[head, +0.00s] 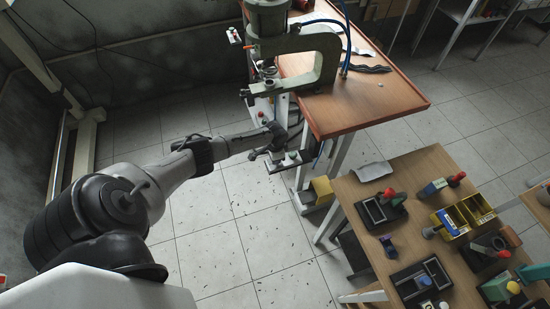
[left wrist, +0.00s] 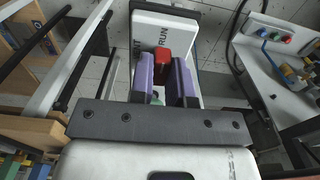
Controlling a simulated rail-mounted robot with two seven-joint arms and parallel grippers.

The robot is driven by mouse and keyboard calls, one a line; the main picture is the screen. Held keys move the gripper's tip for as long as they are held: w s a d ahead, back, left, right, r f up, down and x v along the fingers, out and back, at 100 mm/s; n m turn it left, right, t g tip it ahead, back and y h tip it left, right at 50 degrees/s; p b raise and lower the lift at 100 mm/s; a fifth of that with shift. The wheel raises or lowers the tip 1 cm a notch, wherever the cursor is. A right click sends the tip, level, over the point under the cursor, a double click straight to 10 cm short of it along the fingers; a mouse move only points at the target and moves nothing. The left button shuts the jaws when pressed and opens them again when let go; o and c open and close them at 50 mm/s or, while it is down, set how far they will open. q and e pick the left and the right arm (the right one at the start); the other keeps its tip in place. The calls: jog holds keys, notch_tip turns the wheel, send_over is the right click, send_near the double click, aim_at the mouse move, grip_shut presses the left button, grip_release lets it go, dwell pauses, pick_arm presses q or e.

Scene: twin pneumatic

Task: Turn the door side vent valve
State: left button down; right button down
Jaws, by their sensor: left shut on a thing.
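A white valve panel (left wrist: 165,28) shows in the left wrist view, with "RUN" on its right part and a partly hidden word ending in "NT" on its left. A red valve handle (left wrist: 161,56) stands on it. My left gripper (left wrist: 164,68) has purple fingers on either side of the red handle and is shut on it. A bit of green shows lower down between the fingers. In the head view my left gripper (head: 272,151) is at a small panel (head: 289,165) low beside the press bench; the handle is hard to make out there. My right gripper is not in view.
A green press (head: 315,62) stands on the wooden bench (head: 385,108) above the panel. A lower table (head: 370,240) with trays and yellow bins (head: 465,213) stands at the right. Another button box (left wrist: 275,38) shows in the left wrist view. The tiled floor (head: 245,235) is open.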

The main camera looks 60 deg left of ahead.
pick_arm(q)
jog(key=c, duration=1.1)
grip_release()
notch_tip(320, 180, up, 14)
jog(key=p, duration=0.3)
jog(key=shift+f, duration=0.1)
